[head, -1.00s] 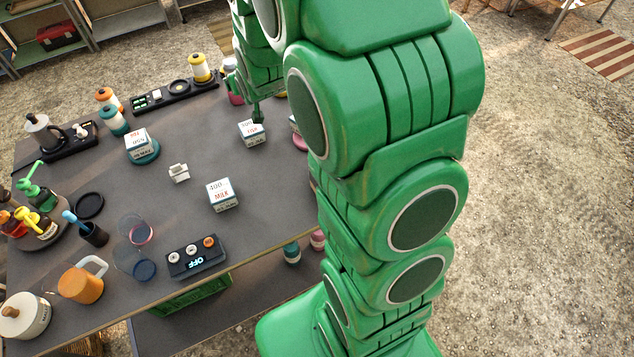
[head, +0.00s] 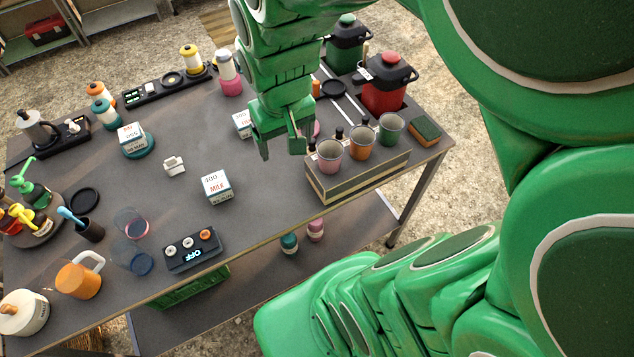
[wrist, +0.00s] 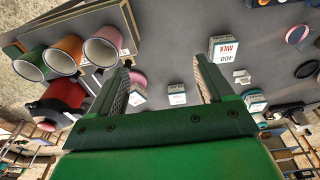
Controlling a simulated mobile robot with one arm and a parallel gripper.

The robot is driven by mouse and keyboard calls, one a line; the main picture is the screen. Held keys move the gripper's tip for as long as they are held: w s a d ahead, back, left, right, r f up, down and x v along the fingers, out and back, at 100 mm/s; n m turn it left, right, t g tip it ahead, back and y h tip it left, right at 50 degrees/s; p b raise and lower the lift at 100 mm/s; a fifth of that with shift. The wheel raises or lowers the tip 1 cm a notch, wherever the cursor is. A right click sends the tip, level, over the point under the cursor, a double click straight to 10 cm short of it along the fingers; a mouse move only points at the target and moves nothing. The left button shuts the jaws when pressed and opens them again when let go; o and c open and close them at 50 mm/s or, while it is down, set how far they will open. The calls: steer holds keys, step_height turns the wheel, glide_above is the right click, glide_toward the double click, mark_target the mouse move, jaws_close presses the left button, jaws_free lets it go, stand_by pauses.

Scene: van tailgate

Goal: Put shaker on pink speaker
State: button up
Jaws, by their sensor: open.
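My gripper (head: 279,148) is open and empty over the right half of the table, pointing down. I cannot tell for sure which thing is the shaker. Similar two-tone containers stand at the back: pink and white (head: 229,76), yellow and white (head: 192,61), orange and white (head: 97,92), teal (head: 105,113).
A crate (head: 350,182) with three cups stands right of my gripper, close by. A red canister (head: 387,86) is behind it. A milk carton (head: 216,188) stands mid-table; another carton (head: 241,124) is beside my gripper. A teal round base (head: 138,147) bears a carton.

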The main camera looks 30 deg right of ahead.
steer(key=s+r+g, duration=0.3)
steer(key=s, duration=1)
steer(key=shift+s+a+r, duration=0.2)
steer(key=shift+a+r, duration=0.05)
steer(key=shift+a, duration=0.1)
